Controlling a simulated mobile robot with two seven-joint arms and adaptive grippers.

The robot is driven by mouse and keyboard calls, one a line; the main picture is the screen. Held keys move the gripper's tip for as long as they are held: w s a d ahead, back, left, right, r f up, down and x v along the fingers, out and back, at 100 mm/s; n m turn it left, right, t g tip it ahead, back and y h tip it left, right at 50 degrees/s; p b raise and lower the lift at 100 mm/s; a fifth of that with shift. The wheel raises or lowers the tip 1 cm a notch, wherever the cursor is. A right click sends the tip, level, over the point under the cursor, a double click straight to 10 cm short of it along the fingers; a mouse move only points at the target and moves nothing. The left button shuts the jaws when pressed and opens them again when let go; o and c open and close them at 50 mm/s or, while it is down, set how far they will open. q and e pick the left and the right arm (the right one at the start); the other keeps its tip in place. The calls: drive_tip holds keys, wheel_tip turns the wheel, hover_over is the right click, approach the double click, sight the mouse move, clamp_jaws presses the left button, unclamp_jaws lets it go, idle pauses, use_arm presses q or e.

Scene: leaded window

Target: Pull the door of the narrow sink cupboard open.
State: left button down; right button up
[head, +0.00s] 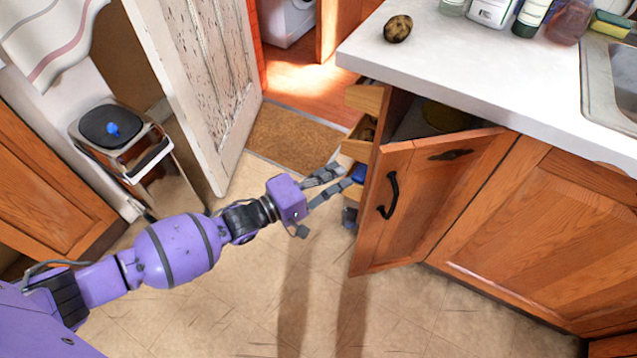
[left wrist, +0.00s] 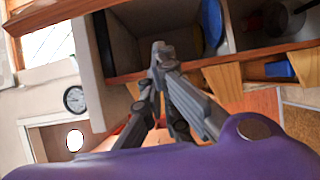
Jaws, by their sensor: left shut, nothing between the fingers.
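The wooden door (head: 430,200) of the narrow sink cupboard stands partly open, swung out from the counter front, with its black handle (head: 387,195) on the outer face. Above it, a gap shows part of the cupboard inside. My left gripper (head: 345,176) is just left of the door's free edge, off the handle, with nothing held. In the left wrist view the shut gripper (left wrist: 160,52) is in front of open dark compartments, one with a blue round thing (left wrist: 211,22). Whether a finger touches the door cannot be told. My right gripper is not in view.
Open drawers (head: 362,99) stick out at the counter's left end, close to my left gripper. The white counter (head: 470,65) bears a potato (head: 397,29) and bottles. A peeling door (head: 205,80) and a bin (head: 112,127) stand left. The tiled floor in front is clear.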

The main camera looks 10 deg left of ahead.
use_arm(q)
drive_tip(key=shift+s+d+p, duration=0.25)
drive_tip(key=shift+s+d, duration=0.25)
drive_tip(key=shift+d, duration=0.4)
drive_tip(key=shift+s+d+p, duration=0.2)
drive_tip(key=shift+s+d, duration=0.3)
drive_tip(key=shift+d, duration=0.35)
drive_tip(key=shift+s, duration=0.1)
